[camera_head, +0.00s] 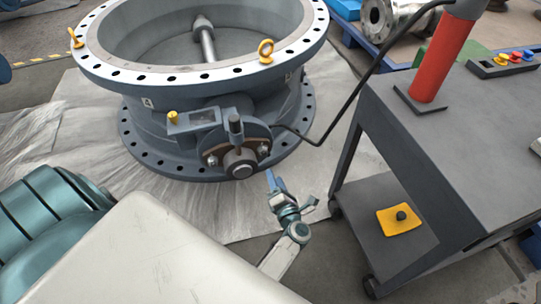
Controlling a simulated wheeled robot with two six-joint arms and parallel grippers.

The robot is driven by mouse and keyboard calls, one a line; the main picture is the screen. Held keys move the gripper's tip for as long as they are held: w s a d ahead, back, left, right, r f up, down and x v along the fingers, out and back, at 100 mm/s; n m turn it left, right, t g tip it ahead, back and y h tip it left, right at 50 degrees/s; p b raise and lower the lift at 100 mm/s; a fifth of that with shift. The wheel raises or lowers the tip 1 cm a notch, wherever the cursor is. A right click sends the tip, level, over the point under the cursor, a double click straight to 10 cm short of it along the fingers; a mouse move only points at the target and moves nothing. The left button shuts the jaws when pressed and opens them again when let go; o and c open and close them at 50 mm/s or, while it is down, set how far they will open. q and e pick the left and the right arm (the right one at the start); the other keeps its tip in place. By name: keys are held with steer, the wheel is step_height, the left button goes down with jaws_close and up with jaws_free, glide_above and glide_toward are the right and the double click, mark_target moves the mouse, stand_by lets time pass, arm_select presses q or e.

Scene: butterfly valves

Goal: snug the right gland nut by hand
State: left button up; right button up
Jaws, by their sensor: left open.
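A large blue-grey butterfly valve (170,110) lies with its bore facing up. On its front side is a gland flange (222,154) around a round stem end (241,170). The right gland nut (264,149) is a small metal nut at the flange's right side; a matching left nut (212,160) sits on the other side. My left gripper (271,181) is in front of the valve, below the right nut and apart from it in the picture. It is open, though its fingers look narrow from here, and I see nothing held. My right gripper is out of view.
A dark cart (456,125) with a red cylinder (443,55) stands at the right. A black cable (352,95) runs from the cylinder to the valve's front. A yellow pad (390,226) lies on the cart's lower shelf. Grey sheeting (80,130) covers the floor around the valve.

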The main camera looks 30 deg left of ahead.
mark_target(265, 152)
arm_select(q)
steer(key=shift+n, duration=0.4)
steer(key=b+x, duration=0.2)
steer(key=x, duration=0.8)
steer(key=shift+w+a, duration=0.15)
steer(key=shift+a, duration=0.15)
steer(key=shift+c, duration=0.2)
steer(key=shift+r, duration=0.1)
steer(key=c, duration=1)
